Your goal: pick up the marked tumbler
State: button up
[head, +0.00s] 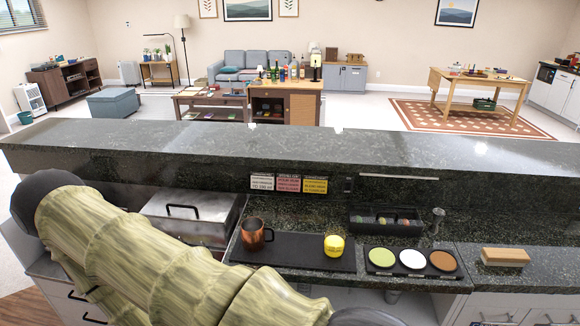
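A short yellow tumbler (334,246) with a pale top stands upright on the right part of a dark bar mat (290,252). A small dark marking shows faintly on its side, too small to read. A copper mug (253,235) with a handle stands on the left part of the same mat, apart from the tumbler. My arm, in a pale green ribbed sleeve, crosses the lower left of the head view. My gripper is not in view, so its opening and place cannot be told.
Right of the mat are a dark tray (411,274) with three coloured discs, a wooden block (505,257) and a condiment caddy (386,220). A metal-lidded box (190,214) stands at left. A raised granite ledge (300,150) runs behind.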

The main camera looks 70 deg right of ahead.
aim_at(335, 238)
jog(key=u, duration=0.05)
jog(key=i, duration=1.65)
jog(key=z, duration=3.7)
